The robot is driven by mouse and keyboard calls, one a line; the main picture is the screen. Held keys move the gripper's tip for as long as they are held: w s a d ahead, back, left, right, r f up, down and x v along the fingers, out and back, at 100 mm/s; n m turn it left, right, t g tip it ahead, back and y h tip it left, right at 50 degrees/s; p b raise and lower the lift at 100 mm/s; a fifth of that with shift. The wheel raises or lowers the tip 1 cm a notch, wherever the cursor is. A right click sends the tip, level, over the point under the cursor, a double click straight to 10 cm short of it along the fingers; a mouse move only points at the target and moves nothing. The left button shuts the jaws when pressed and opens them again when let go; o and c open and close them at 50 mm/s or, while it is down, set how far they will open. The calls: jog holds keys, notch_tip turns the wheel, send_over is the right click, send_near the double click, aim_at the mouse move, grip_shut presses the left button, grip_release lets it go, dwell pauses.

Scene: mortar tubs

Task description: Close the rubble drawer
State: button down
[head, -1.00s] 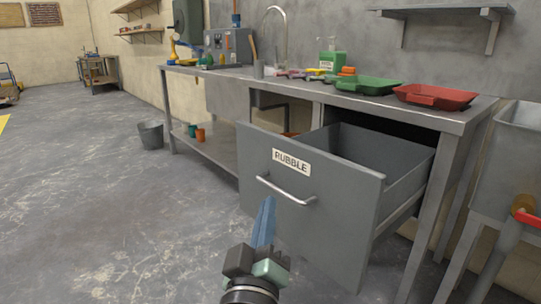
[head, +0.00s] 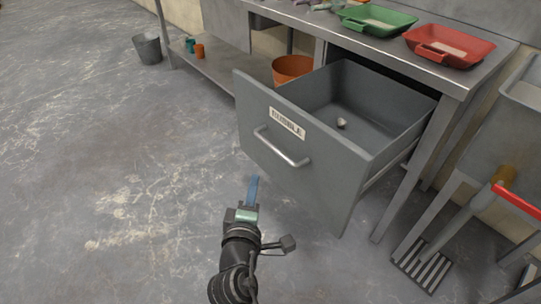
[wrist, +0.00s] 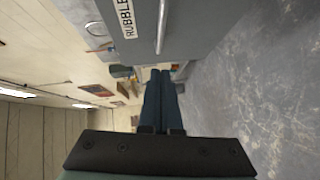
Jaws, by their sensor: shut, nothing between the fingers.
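The rubble drawer (head: 305,160) is a grey metal drawer pulled well out from under the steel bench. Its front carries a white RUBBLE label (head: 287,123) and a silver bar handle (head: 281,147). A small pale lump (head: 341,123) lies on the drawer floor. My gripper (head: 253,186), with blue fingers, is shut and empty, in front of and below the drawer handle in the head view. In the wrist view the shut fingers (wrist: 160,98) point along the drawer front (wrist: 205,30), with the handle (wrist: 161,25) above them; I cannot tell whether they touch it.
The bench top (head: 460,75) holds a green tray (head: 377,20) and a red tray (head: 449,45). An orange bucket (head: 293,69) stands on the lower shelf. A grey bucket (head: 147,48) is on the floor. The floor left is clear.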

jog(key=b, duration=0.2)
send_near(273, 150)
jog(key=w+a, duration=0.2)
jog(key=w, duration=0.2)
jog(key=shift+w+d+f, duration=0.25)
jog(key=shift+w+d, duration=0.35)
jog(key=shift+d, duration=0.35)
jog(key=shift+w+d+f, duration=0.15)
jog(key=shift+w+d, duration=0.2)
jog(key=shift+d, duration=0.1)
